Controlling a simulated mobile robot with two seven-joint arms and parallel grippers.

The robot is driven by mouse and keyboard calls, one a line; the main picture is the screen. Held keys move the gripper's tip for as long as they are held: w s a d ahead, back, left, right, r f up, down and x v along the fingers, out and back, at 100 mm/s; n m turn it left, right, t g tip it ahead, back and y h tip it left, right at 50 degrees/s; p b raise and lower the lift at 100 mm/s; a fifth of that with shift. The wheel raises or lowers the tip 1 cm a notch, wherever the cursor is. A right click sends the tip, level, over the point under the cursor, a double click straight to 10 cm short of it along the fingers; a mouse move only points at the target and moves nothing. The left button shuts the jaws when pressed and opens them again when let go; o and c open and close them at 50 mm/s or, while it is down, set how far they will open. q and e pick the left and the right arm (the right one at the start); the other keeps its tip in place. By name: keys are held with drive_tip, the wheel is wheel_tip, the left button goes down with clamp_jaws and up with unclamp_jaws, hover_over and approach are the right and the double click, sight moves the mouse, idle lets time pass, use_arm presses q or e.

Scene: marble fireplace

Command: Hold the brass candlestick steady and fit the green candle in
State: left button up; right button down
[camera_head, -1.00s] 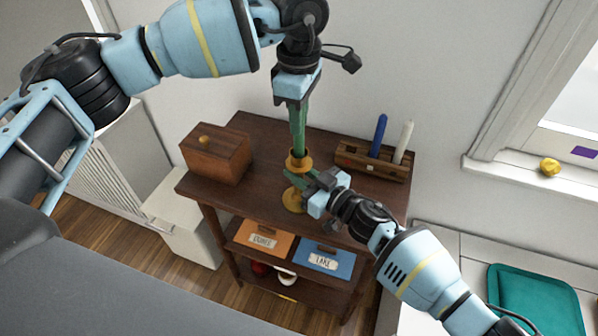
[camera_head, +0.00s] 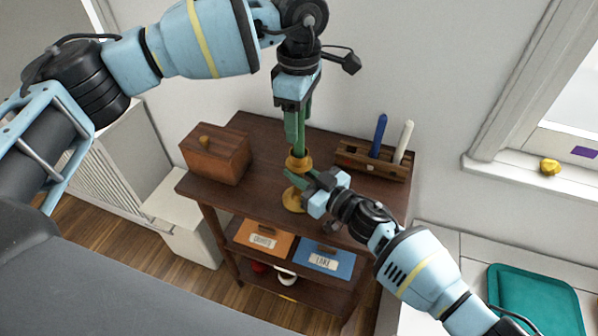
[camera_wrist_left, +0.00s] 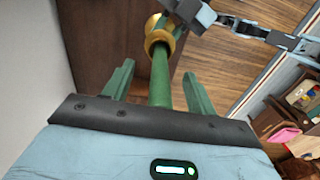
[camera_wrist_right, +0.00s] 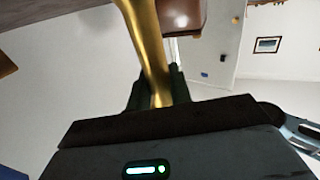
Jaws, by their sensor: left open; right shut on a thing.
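The brass candlestick (camera_head: 293,200) stands upright on the dark wooden cabinet top. My right gripper (camera_head: 311,181) is shut on its stem; the gold stem (camera_wrist_right: 152,50) runs between the fingers in the right wrist view. The green candle (camera_head: 301,144) stands upright with its lower end in the candlestick's cup (camera_head: 299,162). My left gripper (camera_head: 297,125) is above the cup, open, with its fingers around the candle. In the left wrist view the candle (camera_wrist_left: 160,75) stands between the two spread fingers, with gaps on both sides, and meets the brass cup (camera_wrist_left: 160,40).
A wooden box (camera_head: 215,155) with a knob sits at the left of the cabinet top (camera_head: 262,150). A wooden rack (camera_head: 372,165) holding a blue candle (camera_head: 379,135) and a white candle (camera_head: 403,142) is at the right. A teal tray (camera_head: 535,300) lies lower right.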

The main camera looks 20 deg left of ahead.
use_arm(q)
drive_tip(key=shift+o, duration=0.7)
use_arm(e)
drive_tip(key=shift+f, duration=0.1)
use_arm(q)
drive_tip(key=shift+r, duration=0.1)
drive_tip(key=shift+r, duration=2.9)
use_arm(e)
drive_tip(key=c, duration=1.2)
unclamp_jaws()
drive_tip(key=shift+d, duration=0.1)
drive_tip(key=v, duration=1.2)
drive_tip(key=shift+s, duration=0.1)
